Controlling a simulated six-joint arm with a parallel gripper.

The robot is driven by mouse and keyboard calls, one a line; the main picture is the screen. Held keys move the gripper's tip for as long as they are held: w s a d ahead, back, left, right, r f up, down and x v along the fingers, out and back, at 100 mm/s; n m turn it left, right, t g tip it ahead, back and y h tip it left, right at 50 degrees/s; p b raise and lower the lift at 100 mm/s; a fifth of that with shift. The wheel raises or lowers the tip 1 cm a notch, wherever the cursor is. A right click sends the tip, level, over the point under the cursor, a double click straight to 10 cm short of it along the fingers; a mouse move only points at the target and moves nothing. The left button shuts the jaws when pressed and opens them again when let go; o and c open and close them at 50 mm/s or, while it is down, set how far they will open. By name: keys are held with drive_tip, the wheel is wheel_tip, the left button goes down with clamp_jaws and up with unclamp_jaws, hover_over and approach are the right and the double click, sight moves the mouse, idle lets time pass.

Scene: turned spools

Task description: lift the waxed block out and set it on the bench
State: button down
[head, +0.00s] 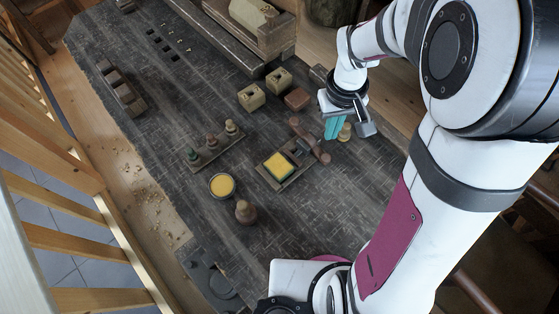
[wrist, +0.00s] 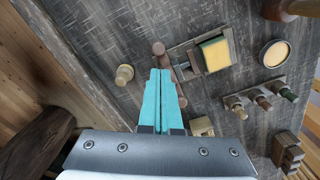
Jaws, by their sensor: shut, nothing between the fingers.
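A yellow-topped block with green sides (head: 279,166) sits at one end of a dark wooden tray (head: 297,173); in the wrist view the block (wrist: 215,53) appears right of my fingers. I cannot tell whether this is the waxed block. A brown wooden piece with rounded ends (head: 309,141) lies across the other end of the tray, partly hidden by my fingers in the wrist view. My gripper (head: 333,128) has teal fingers, shut and empty, above the bench beside that piece. The fingertips (wrist: 160,72) are apart from the yellow block.
A small pale spool (head: 345,132) stands beside my fingers. Bare bench (head: 325,200) lies in front.

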idle(0.3)
unclamp_jaws()
drive_tip(key=m+h, duration=0.7)
hover_over(277, 166)
drive_tip(key=s+a, duration=0.3)
wheel_tip(277, 166, down, 4)
drive_tip(key=f, duration=0.1)
drive_tip(key=s+a+m+t+h, duration=0.3)
drive_tip(key=s+a+m+t, duration=0.2)
drive_tip(key=a, duration=0.4)
drive_tip(key=shift+s+a+m+t, duration=0.15)
drive_tip(key=shift+s+m+t, duration=0.05)
drive_tip(key=shift+m+t, duration=0.8)
drive_tip(key=x, duration=1.5)
drive_tip(key=shift+w+d+r, duration=0.15)
drive_tip(key=shift+d+r, duration=0.15)
drive_tip(key=shift+c, duration=0.2)
